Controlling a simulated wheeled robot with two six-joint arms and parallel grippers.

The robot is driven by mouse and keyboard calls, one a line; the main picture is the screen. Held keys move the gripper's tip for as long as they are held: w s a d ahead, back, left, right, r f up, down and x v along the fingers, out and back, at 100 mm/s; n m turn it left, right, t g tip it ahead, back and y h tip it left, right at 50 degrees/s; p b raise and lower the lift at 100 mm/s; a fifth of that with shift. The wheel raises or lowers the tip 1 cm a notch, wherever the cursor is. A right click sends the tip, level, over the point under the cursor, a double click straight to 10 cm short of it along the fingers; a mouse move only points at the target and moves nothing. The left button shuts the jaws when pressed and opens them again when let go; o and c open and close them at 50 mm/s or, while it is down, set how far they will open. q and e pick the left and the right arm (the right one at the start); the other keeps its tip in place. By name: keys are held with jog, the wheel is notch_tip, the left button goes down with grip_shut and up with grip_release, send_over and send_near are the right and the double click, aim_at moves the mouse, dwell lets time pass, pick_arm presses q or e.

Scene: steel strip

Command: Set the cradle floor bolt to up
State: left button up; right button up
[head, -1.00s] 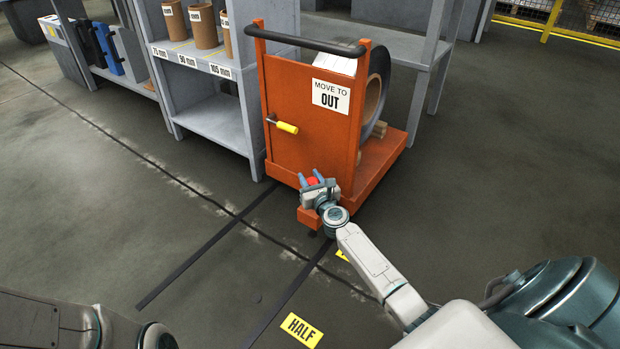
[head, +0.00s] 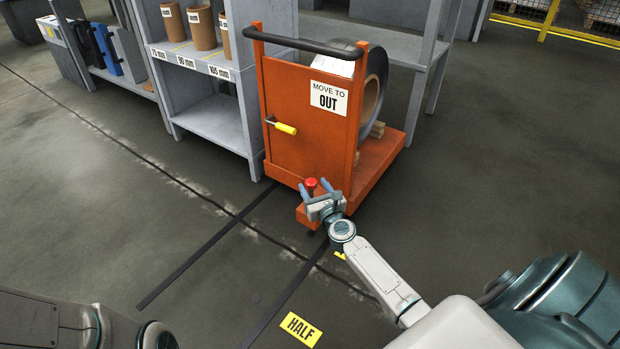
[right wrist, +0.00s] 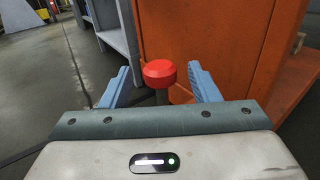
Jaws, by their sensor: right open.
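The cradle is an orange cart (head: 300,120) with a black push handle and a "MOVE TO OUT" sign. The floor bolt has a red knob (head: 311,183) on a grey stem at the cart's near low corner. My right gripper (head: 315,187) is open at the knob. In the right wrist view the red knob (right wrist: 160,72) stands upright between the two blue fingers (right wrist: 159,72), with a gap on both sides. The stem's lower part is hidden behind the gripper body. Only a piece of my left arm shows at the lower left; its gripper is out of view.
A yellow-gripped lever (head: 285,128) sticks out of the cart's panel. A dark coil (head: 377,80) rides on the cart. A grey shelf (head: 213,120) stands close at left. Dark floor strips run to a yellow HALF label (head: 301,329). The floor in front is clear.

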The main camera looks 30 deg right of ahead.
jog(key=s, duration=0.3)
jog(key=s+a, duration=0.1)
jog(key=s, duration=0.1)
jog(key=shift+s+a+p, duration=0.1)
jog(key=shift+s+p, duration=0.2)
jog(key=shift+s, duration=0.1)
